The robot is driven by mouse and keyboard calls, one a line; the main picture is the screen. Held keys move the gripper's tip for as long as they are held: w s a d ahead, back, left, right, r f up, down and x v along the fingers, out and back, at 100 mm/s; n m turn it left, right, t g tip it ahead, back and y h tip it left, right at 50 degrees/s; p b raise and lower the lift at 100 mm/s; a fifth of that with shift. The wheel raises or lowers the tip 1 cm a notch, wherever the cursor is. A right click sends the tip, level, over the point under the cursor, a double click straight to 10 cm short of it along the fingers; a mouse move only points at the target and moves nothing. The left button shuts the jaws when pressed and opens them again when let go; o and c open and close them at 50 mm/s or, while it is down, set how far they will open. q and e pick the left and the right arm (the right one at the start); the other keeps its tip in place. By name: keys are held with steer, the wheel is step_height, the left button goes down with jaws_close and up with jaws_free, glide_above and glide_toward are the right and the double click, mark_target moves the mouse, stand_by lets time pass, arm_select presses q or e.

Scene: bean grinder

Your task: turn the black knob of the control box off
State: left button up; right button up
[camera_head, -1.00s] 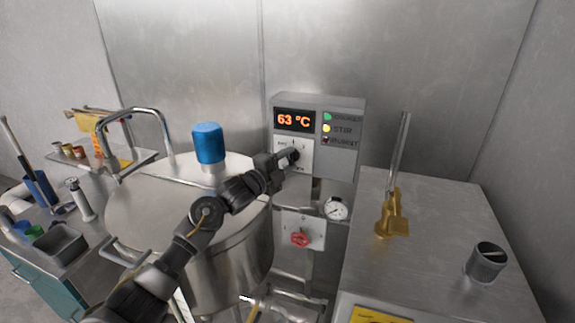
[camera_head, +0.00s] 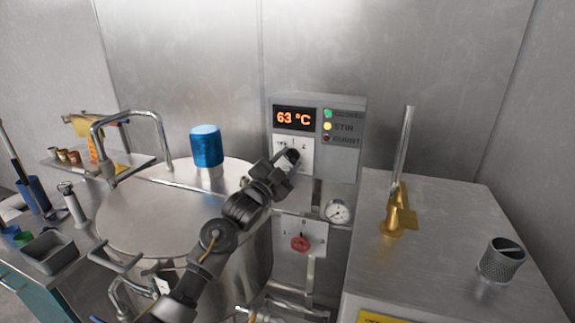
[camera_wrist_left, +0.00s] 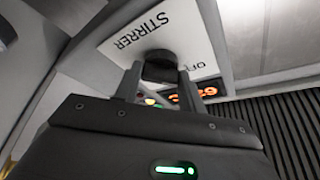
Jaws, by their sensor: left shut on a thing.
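The grey control box (camera_head: 345,130) is on the back wall, with an orange 63 °C display and green and yellow lamps that look lit beside a dark red one. Its black knob (camera_head: 292,156) sits on a white plate and is partly hidden by my left gripper (camera_head: 284,154). In the left wrist view the round black knob (camera_wrist_left: 160,66) is between the two fingers of my left gripper (camera_wrist_left: 160,82), which is shut on it. The plate there reads STIRRER, with part of OFF showing. The knob's exact pointing direction is hard to tell. My right gripper is not in view.
A steel vessel (camera_head: 130,220) with a blue-capped fitting (camera_head: 207,146) stands left of the box, under my left arm. A red valve knob (camera_head: 300,244) and a gauge (camera_head: 337,211) are below the box. A steel cabinet with a brass fitting (camera_head: 398,212) stands at right.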

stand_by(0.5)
arm_select(q)
steer(key=o, duration=1)
steer(key=shift+f, duration=0.1)
steer(key=shift+s+a+f, duration=0.15)
steer(key=shift+s+a, duration=0.1)
steer(key=shift+s, duration=0.05)
steer(key=shift+b+v, duration=1.7)
steer(key=shift+v, duration=3.3)
